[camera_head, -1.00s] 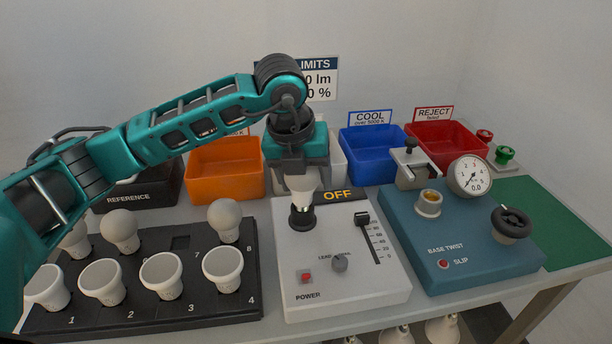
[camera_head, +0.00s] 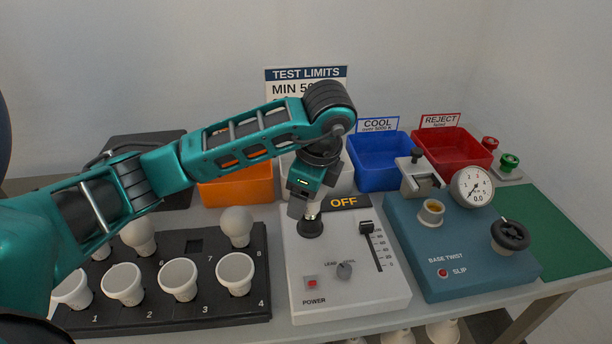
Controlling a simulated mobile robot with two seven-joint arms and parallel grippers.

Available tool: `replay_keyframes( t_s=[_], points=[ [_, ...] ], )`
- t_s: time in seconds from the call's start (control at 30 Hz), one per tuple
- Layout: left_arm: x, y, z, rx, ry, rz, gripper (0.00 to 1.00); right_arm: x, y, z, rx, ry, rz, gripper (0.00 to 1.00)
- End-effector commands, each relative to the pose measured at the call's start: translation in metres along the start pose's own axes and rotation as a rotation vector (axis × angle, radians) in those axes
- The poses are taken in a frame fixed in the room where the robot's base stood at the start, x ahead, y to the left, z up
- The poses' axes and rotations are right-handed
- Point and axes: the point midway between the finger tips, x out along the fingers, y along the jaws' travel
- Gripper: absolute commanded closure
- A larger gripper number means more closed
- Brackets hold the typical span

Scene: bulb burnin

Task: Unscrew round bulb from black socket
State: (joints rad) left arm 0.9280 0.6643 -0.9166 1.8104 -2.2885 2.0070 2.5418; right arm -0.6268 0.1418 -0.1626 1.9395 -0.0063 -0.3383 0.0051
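The black socket (camera_head: 310,229) stands on the white test box, below the OFF display. My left gripper (camera_head: 303,208) points down just above it, turned side-on to the view. Its body and near finger hide most of the round bulb. A small pale, shiny part of the bulb (camera_head: 313,210) shows between the finger and the socket. I cannot tell whether the fingers press on the bulb, or whether its base is clear of the socket. My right gripper is not in view.
The black bulb rack (camera_head: 262,300) is at left with several white bulbs. A blue tester (camera_head: 470,245) with a gauge stands at right. Orange (camera_head: 238,188), blue (camera_head: 380,165) and red (camera_head: 452,150) bins are behind. The green mat (camera_head: 570,235) at far right is clear.

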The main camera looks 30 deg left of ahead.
Motion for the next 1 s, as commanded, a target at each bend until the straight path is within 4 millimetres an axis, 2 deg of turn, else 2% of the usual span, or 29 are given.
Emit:
replay_keyframes(
  t_s=[0.03, 0.27, 0.3, 0.37, 1.0],
  points=[
    [-0.008, 0.004, 0.0, -0.052, -0.009, 0.032, 0.65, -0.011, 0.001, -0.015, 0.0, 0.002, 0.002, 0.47],
    [-0.007, 0.01, 0.004, -0.385, -0.063, 0.119, 0.65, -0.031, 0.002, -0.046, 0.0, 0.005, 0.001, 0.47],
    [0.0, 0.011, 0.002, -0.388, -0.064, 0.116, 0.64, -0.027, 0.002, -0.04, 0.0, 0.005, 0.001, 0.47],
    [0.001, 0.01, 0.003, -0.386, -0.063, 0.113, 0.65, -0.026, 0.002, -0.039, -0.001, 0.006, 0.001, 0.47],
    [-0.017, 0.005, 0.009, -0.39, -0.063, 0.105, 0.65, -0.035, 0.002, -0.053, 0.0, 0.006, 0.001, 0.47]
  ],
)
